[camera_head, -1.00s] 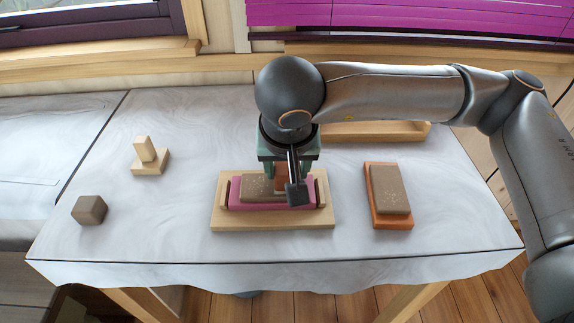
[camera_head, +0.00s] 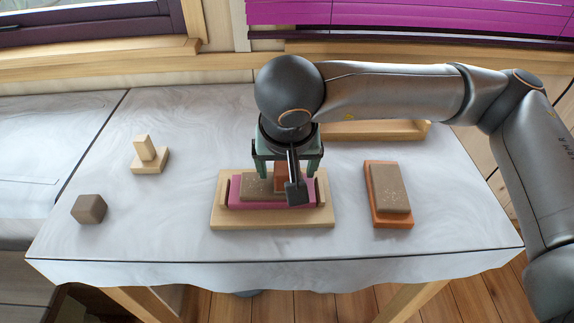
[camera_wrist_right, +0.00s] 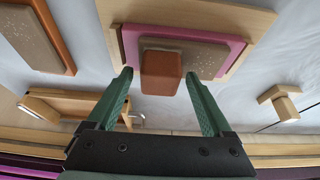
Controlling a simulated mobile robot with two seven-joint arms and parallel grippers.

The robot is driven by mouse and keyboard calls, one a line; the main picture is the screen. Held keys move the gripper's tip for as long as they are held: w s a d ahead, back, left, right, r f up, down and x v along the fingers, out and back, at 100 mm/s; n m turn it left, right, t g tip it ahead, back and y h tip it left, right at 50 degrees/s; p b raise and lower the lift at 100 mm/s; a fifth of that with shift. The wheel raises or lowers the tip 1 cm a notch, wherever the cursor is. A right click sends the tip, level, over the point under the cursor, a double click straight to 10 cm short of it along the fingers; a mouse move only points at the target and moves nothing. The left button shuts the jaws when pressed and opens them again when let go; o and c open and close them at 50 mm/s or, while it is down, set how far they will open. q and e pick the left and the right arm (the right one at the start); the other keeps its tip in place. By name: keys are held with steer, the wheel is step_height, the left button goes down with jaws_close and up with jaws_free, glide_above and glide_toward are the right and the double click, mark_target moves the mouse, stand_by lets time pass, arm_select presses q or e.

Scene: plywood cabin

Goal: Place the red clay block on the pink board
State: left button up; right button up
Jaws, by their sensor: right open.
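The red clay block (camera_head: 280,178) is at the pink board (camera_head: 247,204), partly hidden behind my right gripper. In the right wrist view the block (camera_wrist_right: 161,74) overlaps the grey-brown slab (camera_wrist_right: 205,58) on the pink board (camera_wrist_right: 131,42); I cannot tell whether it rests on the slab or directly on the board. My right gripper (camera_head: 287,173) is open above the board. In the right wrist view its fingertips (camera_wrist_right: 160,77) are spread on both sides of the block, with a gap on each side. My left gripper is not in view.
The pink board lies on a wooden base (camera_head: 270,223) with end pieces. To its right is an orange board (camera_head: 391,222) bearing a brown slab (camera_head: 390,188). A brown cube (camera_head: 89,209) and a wooden stand (camera_head: 149,162) are at left. A wooden tray (camera_head: 374,131) is behind.

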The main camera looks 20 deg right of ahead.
steer(key=v, duration=1.2)
